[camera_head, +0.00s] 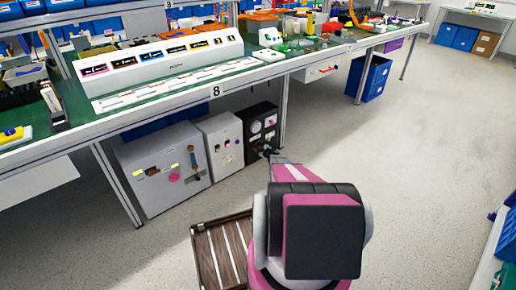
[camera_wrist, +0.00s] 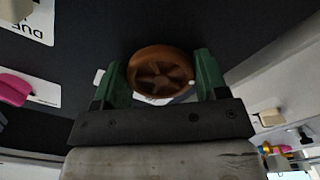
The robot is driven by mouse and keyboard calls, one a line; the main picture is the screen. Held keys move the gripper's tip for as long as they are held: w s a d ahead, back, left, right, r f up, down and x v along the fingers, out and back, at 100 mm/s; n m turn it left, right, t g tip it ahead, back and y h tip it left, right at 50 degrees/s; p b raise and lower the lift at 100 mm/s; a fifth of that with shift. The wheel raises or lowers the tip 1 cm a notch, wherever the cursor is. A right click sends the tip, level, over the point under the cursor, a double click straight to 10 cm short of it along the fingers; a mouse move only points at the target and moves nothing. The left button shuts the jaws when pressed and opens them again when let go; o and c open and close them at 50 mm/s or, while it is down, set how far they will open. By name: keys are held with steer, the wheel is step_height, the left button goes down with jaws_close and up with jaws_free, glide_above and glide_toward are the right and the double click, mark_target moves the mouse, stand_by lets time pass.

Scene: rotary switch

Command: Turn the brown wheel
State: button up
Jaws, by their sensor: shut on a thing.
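The brown wheel (camera_wrist: 160,72) is a round, spoked wheel on a dark panel in the wrist view. My gripper (camera_wrist: 162,78) has its two green fingers on either side of the wheel's rim, shut on it. In the head view my arm reaches toward the black box (camera_head: 261,128) under the workbench. The wheel itself is hidden there behind my arm and gripper.
Beside the black box stand a small grey box (camera_head: 221,143) and a larger grey cabinet (camera_head: 155,181). The workbench (camera_head: 217,91) with metal legs is above them. A brown slatted crate (camera_head: 207,262) is on the floor left of my arm. The floor to the right (camera_head: 420,140) is clear.

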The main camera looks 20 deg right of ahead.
steer(key=shift+n, duration=1.1)
steer(key=o, duration=0.9)
steer(key=v, duration=1.1)
steer(key=shift+r, duration=0.15)
